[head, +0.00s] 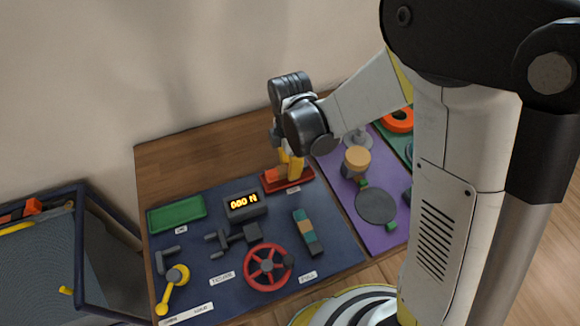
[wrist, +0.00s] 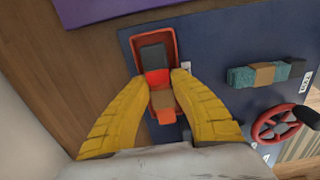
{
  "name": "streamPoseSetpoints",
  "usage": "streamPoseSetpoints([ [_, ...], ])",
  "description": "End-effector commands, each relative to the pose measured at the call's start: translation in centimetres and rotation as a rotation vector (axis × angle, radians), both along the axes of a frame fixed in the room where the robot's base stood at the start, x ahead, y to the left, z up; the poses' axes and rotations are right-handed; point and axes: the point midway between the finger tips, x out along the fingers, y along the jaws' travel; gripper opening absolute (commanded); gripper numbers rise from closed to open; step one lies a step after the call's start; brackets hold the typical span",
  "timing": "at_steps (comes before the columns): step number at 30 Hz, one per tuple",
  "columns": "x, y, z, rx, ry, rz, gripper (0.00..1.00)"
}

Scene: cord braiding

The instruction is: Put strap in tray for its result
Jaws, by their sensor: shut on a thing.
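A short banded strap with dark grey, orange-red and tan parts (wrist: 154,58) lies along the red tray (wrist: 173,46), within its rim, in the wrist view. My gripper (wrist: 160,82) is shut on the strap's middle, one yellow finger on each side. Whether the strap rests on the tray floor I cannot tell. In the head view my gripper (head: 289,175) points down into the red tray (head: 304,176) at the board's back edge, and it hides most of the strap. A green tray (head: 177,214) lies empty at the board's left.
The blue board also holds a lit display (head: 243,205), a red handwheel (head: 268,268), a yellow crank (head: 172,291), grey clamps and a teal-and-tan banded block (head: 307,232). A purple board (head: 390,235) with a round-topped post is on the right. Bare wood lies behind.

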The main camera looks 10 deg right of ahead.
Motion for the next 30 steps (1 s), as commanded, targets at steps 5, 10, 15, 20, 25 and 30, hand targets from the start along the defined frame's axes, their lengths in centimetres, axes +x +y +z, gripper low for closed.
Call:
streamPoseSetpoints([
  [5, 0.0, 0.0, -0.6, 0.000, 0.000, 0.000, 0.00],
  [10, 0.0, 0.0, -1.2, 0.000, 0.000, 0.000, 0.00],
  [15, 0.0, 0.0, -1.2, 0.000, 0.000, 0.000, 0.32],
  [20, 0.0, 0.0, -1.2, 0.000, 0.000, 0.000, 0.44],
  [25, 0.0, 0.0, -1.1, 0.000, 0.000, 0.000, 0.44],
  [30, 0.0, 0.0, 0.2, 0.000, 0.000, 0.000, 0.44],
])
